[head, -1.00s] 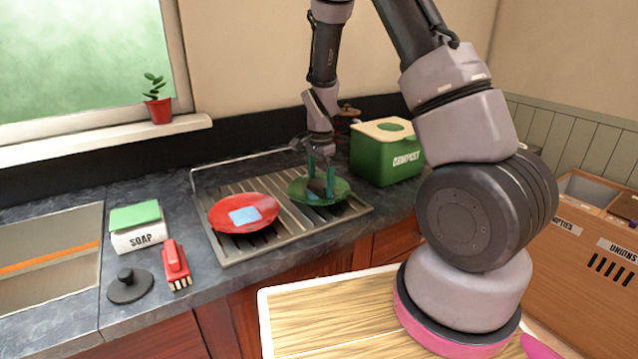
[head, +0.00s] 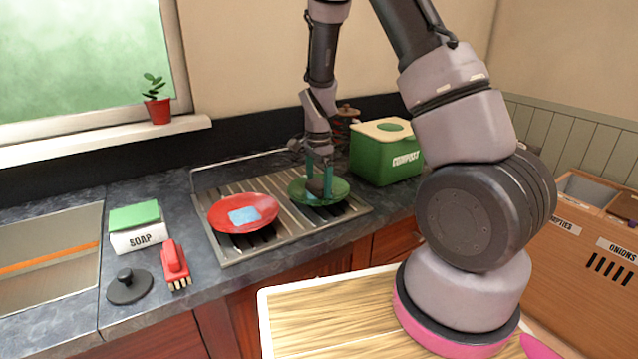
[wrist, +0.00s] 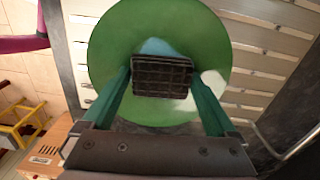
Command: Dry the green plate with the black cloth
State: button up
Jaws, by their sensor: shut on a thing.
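The green plate (head: 340,188) lies on the right part of the metal drying rack. It fills the upper middle of the wrist view (wrist: 120,45). My gripper (head: 319,190) points down over the plate, its teal fingers shut on the black cloth (wrist: 162,76), a dark block with a grid pattern. The cloth is at the plate's surface; I cannot tell whether it touches. A light blue wet-looking patch (wrist: 157,47) shows on the plate beside the cloth and is partly hidden by it. A pale patch (wrist: 213,83) lies near the plate's right side.
A red plate (head: 222,214) with a light blue patch sits left on the drying rack (head: 225,251). A green compost bin (head: 383,165) stands close to the right. Soap box (head: 140,238), red brush (head: 174,262) and black stopper (head: 129,286) lie left on the counter.

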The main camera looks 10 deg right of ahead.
jog(key=shift+a+r, duration=0.1)
jog(key=shift+r, duration=0.05)
jog(key=shift+r, duration=3.45)
